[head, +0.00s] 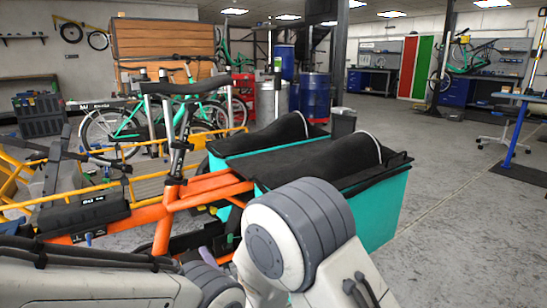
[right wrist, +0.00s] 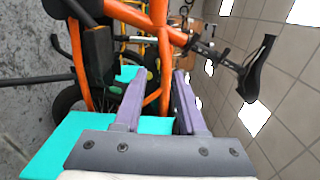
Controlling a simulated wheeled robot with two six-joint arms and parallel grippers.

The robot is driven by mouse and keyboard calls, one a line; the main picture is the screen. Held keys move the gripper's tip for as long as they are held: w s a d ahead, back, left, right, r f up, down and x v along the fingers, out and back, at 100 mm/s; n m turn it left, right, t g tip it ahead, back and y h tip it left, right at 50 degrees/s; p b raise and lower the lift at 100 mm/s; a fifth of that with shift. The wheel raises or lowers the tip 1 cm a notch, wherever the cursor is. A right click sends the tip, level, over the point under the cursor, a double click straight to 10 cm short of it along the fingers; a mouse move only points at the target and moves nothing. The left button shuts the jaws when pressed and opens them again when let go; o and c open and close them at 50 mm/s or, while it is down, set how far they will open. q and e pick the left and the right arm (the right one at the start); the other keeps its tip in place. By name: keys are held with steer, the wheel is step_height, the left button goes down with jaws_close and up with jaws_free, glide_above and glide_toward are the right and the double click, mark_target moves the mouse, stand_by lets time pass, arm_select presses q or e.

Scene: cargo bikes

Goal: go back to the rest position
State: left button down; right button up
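My right gripper (right wrist: 159,75) shows in the right wrist view with two purple fingers held apart and nothing between them. In the head view my arm links hide most of it. Beyond the fingers is the orange frame of a cargo bike (right wrist: 122,14), which seems apart from them; the exact distance is hard to tell. In the head view the cargo bike's orange frame (head: 205,187) runs just ahead of my arms. Its teal cargo box (head: 384,215) with a black cover is right behind my right arm. My left gripper is not visible.
A black saddle (head: 186,87) rises above the frame. Yellow rails (head: 130,155) and teal bicycles (head: 128,125) stand at the left and back. Blue barrels (head: 314,95) stand behind the box. A workbench with a blue leg (head: 515,130) is at the right. The floor (head: 455,215) right of the box is clear.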

steer(key=w+d+f+n+g+h, duration=0.1)
steer(key=d+f+n+g+h, duration=0.15)
steer(key=d, duration=0.65)
steer(key=d+f+n+g+h, duration=0.2)
steer(key=d+n+h, duration=0.15)
steer(key=d, duration=0.55)
steer(key=s+d+f+n+g+h, duration=0.1)
steer(key=s+d+n+g+h, duration=0.55)
steer(key=s+d, duration=0.95)
steer(key=s+a+r+n+g+y+p, duration=0.2)
steer(key=s+a+r+n+p, duration=0.1)
steer(key=s+a+r+p, duration=0.5)
steer(key=s+a+r+n+g+y+p, duration=0.2)
steer(key=s+a+r+n+p, duration=0.3)
steer(key=r, duration=0.5)
step_height(320, 180, up, 37)
steer(key=m+p, duration=0.1)
steer(key=p, duration=3.5)
steer(key=shift+s+a+m+p, duration=0.3)
steer(key=shift+s+m, duration=0.05)
